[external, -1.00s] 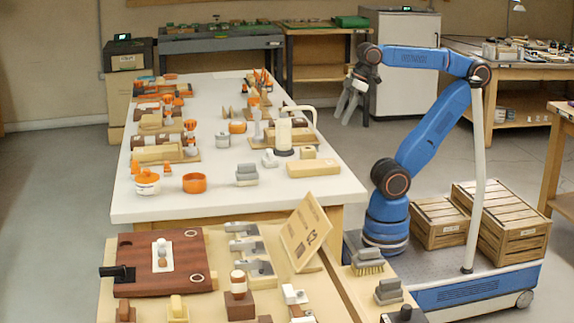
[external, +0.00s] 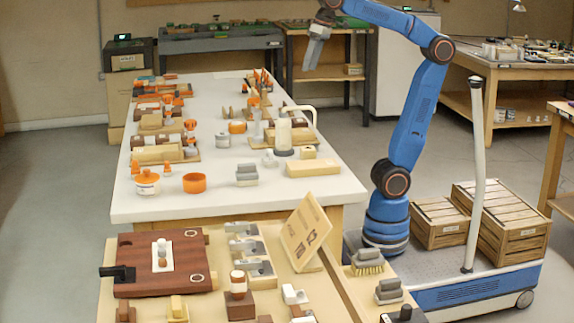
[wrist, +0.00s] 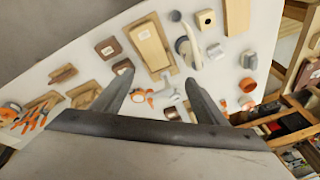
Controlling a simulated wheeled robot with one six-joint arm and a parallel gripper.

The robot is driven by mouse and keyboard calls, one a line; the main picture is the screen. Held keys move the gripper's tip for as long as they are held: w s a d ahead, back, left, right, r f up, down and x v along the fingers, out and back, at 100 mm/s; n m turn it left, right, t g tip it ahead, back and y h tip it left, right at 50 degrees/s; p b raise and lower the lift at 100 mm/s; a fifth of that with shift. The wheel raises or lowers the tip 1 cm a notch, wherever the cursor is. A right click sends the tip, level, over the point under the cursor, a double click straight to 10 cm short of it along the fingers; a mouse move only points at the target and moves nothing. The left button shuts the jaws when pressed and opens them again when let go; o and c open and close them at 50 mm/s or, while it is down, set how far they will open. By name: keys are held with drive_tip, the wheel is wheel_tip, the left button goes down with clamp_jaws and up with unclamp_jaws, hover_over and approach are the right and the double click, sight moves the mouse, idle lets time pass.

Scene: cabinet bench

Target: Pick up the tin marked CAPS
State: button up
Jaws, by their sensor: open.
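A white tin with an orange lid and a small label (external: 147,182) stands at the near left corner of the white table in the external view. Its lettering is too small to read, so I cannot tell whether it is the CAPS tin. A smaller white round tin (external: 222,140) and an orange-topped one (external: 237,127) stand further back. My gripper (external: 312,62) is raised high beyond the table's right side in the picture, pointing down, apart from all of these. In the wrist view my gripper (wrist: 158,75) has its two fingers spread with nothing held between them.
An open orange ring or bowl (external: 194,183) stands beside the near tin. Wooden blocks, a white lamp-like stand (external: 284,132) and orange tools crowd the white table (external: 240,203). A nearer bench holds a dark red board (external: 190,250) and a slanted sign (external: 306,230).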

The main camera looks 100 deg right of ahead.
drive_tip(key=w+d+m+g, duration=0.15)
drive_tip(key=w+m, duration=0.55)
drive_tip(key=w, duration=0.9)
drive_tip(key=m+g, duration=0.2)
drive_tip(key=m, duration=0.7)
hover_over(222, 134)
wheel_tip(222, 134, down, 5)
drive_tip(key=f, duration=1.1)
drive_tip(key=d+f, duration=0.1)
drive_tip(key=f, duration=0.5)
drive_tip(key=shift+s+f, duration=0.1)
drive_tip(key=shift+f, duration=0.05)
drive_tip(key=shift+a+f, duration=0.15)
drive_tip(key=shift+f, duration=1.25)
drive_tip(key=shift+a+f, duration=0.1)
drive_tip(key=shift+f, duration=1.25)
drive_tip(key=shift+c, duration=0.5)
drive_tip(key=c, duration=1.1)
drive_tip(key=shift+o, duration=0.2)
